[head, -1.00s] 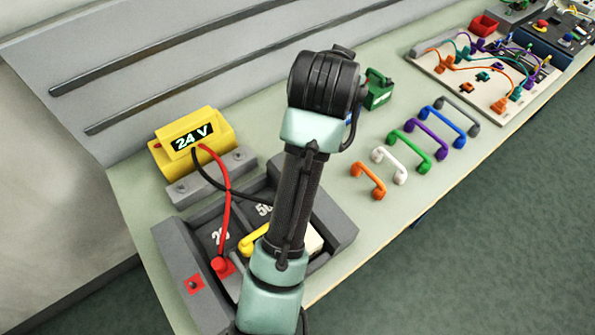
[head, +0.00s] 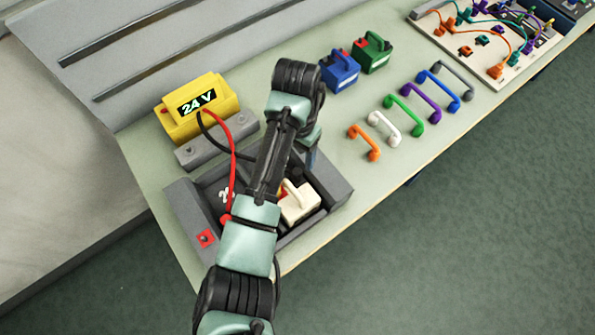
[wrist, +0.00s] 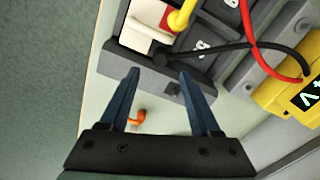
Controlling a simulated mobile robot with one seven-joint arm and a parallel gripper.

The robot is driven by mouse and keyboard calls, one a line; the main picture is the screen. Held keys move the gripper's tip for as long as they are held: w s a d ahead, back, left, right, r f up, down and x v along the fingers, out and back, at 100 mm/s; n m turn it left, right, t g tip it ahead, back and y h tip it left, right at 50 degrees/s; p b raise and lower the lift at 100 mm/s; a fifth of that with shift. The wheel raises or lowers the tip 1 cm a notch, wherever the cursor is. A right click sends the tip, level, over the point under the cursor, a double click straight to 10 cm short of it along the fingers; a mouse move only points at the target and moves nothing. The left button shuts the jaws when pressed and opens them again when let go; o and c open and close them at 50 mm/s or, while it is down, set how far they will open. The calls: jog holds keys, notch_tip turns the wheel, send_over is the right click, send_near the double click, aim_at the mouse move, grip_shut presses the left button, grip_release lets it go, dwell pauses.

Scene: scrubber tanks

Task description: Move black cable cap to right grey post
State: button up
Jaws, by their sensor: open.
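The black cable runs from the yellow 24 V box (head: 197,108) and passes behind my arm in the head view. In the wrist view its black cable cap (wrist: 161,59) sits at the edge of the grey tray (wrist: 140,62), beside the white block. My gripper (wrist: 158,72) is open and empty, with the cap between and just beyond its blue fingertips. In the head view a blue finger shows above the tray's right part (head: 311,157). Which post is the right grey one, I cannot tell for certain.
The red cable (head: 233,155) arches from the yellow box into the tray. A cream block (head: 298,203) with a handle sits in the tray. Blue (head: 340,71) and green (head: 373,53) boxes stand behind. Several coloured handles, including an orange one (head: 364,143), stand to the right.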

aim_at(297, 171)
notch_tip(297, 171, down, 9)
jog(key=b, duration=0.6)
jog(key=shift+b, duration=0.4)
jog(key=shift+r, duration=0.1)
jog(key=shift+p, duration=0.6)
dwell(0.4)
grip_shut()
dwell(0.3)
jog(key=shift+r, duration=0.2)
dwell(1.2)
jog(key=shift+r+p, duration=2.8)
jog(key=shift+p, duration=0.4)
